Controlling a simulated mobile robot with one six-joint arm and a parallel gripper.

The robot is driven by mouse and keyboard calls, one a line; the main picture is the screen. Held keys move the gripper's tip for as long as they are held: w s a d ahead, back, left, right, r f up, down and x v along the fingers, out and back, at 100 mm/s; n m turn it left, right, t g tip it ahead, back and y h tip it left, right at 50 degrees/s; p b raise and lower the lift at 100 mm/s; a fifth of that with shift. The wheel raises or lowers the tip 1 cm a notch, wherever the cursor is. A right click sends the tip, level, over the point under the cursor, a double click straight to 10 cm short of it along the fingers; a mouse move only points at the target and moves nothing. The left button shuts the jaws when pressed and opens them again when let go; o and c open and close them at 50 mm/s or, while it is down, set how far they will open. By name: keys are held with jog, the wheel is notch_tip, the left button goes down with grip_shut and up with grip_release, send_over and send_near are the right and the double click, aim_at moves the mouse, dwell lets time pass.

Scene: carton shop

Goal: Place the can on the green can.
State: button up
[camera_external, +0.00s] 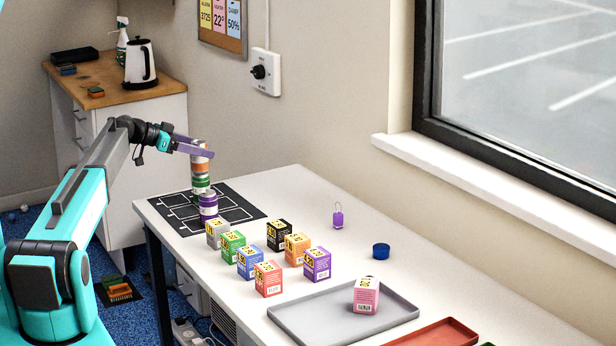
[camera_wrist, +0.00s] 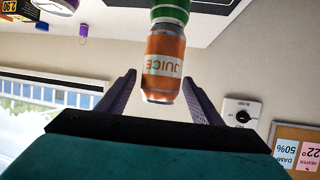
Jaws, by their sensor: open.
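The orange juice can (camera_external: 200,164) stands upright on top of the green can (camera_external: 201,183), over the black marked mat (camera_external: 235,199). In the wrist view the orange can (camera_wrist: 165,65) fills the space between the fingers, and the green can (camera_wrist: 170,14) touches its base, with the picture turned upside down. My gripper (camera_external: 205,148) is open at the height of the orange can's upper part. In the wrist view my gripper (camera_wrist: 160,77) has one purple finger on each side of the can, with a visible gap at each.
A purple can (camera_external: 208,207) stands close in front of the green can. Several coloured boxes (camera_external: 268,279) stand to the right of the mat. A grey tray (camera_external: 300,318) holds a pink box (camera_external: 366,295). A blue round thing (camera_external: 381,251) and a purple tag (camera_external: 338,219) lie near the wall.

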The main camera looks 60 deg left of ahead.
jog(key=shift+r, duration=0.2)
jog(key=shift+s, duration=0.35)
jog(key=b+v, duration=0.3)
jog(key=v, duration=0.8)
jog(key=shift+r+b, duration=0.2)
jog(key=shift+b, duration=0.15)
jog(key=shift+s, duration=0.1)
